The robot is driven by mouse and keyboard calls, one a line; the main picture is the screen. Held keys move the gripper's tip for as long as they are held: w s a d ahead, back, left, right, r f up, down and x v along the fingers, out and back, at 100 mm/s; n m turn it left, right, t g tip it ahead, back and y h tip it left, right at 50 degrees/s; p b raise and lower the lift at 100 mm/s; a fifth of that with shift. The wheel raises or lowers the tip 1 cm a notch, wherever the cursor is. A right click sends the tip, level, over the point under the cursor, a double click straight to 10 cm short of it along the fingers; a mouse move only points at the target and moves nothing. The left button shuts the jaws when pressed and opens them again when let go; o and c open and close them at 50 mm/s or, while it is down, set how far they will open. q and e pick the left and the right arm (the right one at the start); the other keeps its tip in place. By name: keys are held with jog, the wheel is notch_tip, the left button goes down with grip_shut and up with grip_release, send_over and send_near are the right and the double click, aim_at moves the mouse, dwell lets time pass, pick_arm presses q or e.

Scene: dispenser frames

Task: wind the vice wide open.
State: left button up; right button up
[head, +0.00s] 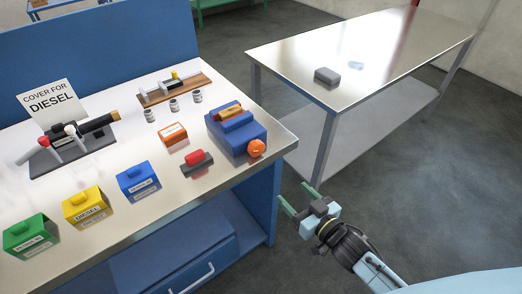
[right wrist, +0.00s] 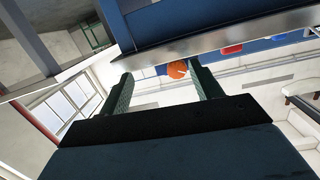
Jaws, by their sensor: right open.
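The blue vice (head: 238,132) sits at the right front corner of the steel-topped workbench. An orange and yellow piece (head: 230,112) lies at its jaws; I cannot tell how far apart the jaws are. Its round orange knob (head: 256,148) is on the side facing me, by the bench edge. My right gripper (head: 294,192) is open and empty, off the bench, below and to the right of the knob. In the right wrist view the orange knob (right wrist: 177,69) shows between the open fingers, beyond the bench edge. My left gripper is not in view.
Green, yellow and blue boxes (head: 138,182) line the bench front. A second steel table (head: 375,45) stands right. The floor (head: 400,180) between is clear.

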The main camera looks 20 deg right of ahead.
jog(key=t+y, duration=0.1)
send_near(259, 149)
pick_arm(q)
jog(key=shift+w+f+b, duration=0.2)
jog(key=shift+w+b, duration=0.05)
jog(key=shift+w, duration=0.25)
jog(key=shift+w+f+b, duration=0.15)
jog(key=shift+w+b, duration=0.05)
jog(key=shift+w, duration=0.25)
pick_arm(e)
jog(key=x, duration=0.9)
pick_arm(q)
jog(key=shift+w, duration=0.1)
pick_arm(e)
jog(key=c, duration=1)
